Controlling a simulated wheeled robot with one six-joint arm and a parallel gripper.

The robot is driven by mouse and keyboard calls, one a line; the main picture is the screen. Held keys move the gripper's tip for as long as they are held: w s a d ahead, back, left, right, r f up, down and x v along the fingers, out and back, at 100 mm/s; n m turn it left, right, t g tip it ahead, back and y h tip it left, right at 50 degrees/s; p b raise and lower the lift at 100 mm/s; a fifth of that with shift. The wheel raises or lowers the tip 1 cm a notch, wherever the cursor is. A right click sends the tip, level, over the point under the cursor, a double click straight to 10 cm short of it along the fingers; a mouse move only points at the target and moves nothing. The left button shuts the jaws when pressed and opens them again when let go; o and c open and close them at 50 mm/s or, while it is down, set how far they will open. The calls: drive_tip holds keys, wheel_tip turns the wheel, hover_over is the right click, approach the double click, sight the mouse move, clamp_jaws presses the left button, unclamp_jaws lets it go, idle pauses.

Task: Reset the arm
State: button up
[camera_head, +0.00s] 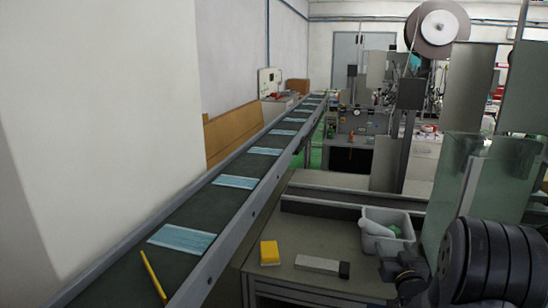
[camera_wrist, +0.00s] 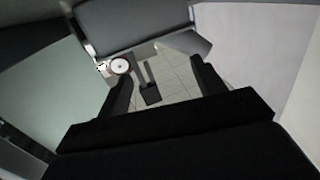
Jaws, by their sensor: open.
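My gripper (camera_wrist: 164,72) shows in the wrist view as two dark fingers held wide apart. Nothing is gripped between them; pale floor tiles and a small dark item lie beyond the gap. In the head view, dark parts of my arm (camera_head: 495,262) fill the lower right corner, close to the workbench and a clear panel. I cannot make out the fingers clearly in that view.
A conveyor belt (camera_head: 175,208) runs away on the left, carrying several blue masks (camera_head: 182,240) and a yellow pencil-like stick (camera_head: 153,276). The bench (camera_head: 300,235) bears a yellow block (camera_head: 270,252), a grey-white bar (camera_head: 321,266) and a grey bin (camera_head: 399,243). A translucent panel (camera_head: 510,180) stands beside my arm.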

drive_tip(key=shift+s+a+f+b, duration=0.2)
drive_tip(key=shift+s+b, duration=0.1)
drive_tip(key=shift+s, duration=0.85)
drive_tip(key=shift+s+a+f+b, duration=0.15)
drive_tip(key=shift+s+b, duration=0.1)
drive_tip(key=shift+s, duration=0.9)
drive_tip(key=shift+s+a+f+b, duration=0.2)
drive_tip(key=shift+s+b, duration=0.1)
drive_tip(key=shift+s, duration=0.85)
